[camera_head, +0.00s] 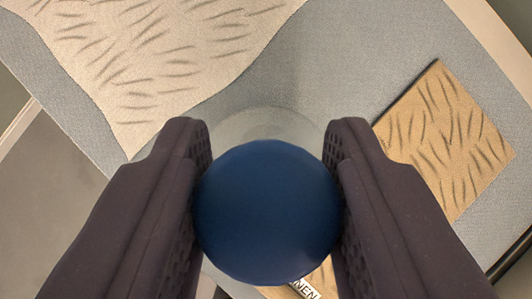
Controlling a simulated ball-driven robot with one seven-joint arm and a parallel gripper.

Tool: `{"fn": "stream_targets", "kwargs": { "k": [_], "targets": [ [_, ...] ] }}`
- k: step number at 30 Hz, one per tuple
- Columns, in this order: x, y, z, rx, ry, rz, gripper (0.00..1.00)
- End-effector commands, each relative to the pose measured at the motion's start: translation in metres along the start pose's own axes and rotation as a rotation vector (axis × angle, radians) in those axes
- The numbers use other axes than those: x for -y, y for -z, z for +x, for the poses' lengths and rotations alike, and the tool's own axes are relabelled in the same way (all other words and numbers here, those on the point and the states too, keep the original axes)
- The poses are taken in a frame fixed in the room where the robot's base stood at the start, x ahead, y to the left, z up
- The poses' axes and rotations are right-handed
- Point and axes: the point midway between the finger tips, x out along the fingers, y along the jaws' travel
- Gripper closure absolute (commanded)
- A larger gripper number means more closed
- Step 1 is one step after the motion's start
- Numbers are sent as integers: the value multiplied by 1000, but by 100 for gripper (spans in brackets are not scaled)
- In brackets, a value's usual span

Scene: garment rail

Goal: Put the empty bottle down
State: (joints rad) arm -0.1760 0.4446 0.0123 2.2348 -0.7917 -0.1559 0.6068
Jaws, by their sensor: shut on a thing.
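My gripper (268,195) comes in from the bottom of the view, with one dark padded finger on each side. It is shut on a bottle, seen from above by its round dark blue cap (268,212). A pale, see-through part of the bottle (268,122) shows behind the cap, between the fingertips. The lower part of the bottle is hidden by the cap, so I cannot tell whether it touches the surface below.
Below lies a grey fabric-like surface (330,60). A beige patterned piece (150,60) covers its upper left, and a tan patterned square (450,135) lies at right. A partly hidden label (305,289) with lettering shows at the bottom. Grey surface is bare between the two pieces.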

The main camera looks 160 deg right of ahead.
Motion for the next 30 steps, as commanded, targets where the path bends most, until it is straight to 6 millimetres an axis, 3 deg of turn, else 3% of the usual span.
{"fn": "stream_targets", "kwargs": {
  "k": [8, 9, 12, 23, 30],
  "targets": [
    [0, -3, 2, 5, 0, 1, 100],
    [0, -2, 1, 5, 0, 0, 50],
    [0, -2, 1, 5, 0, 0, 33],
    [0, 1, -7, 4, 0, 1, 33],
    [-1, 4, -62, 2, -2, 3, 33]
  ]
}}
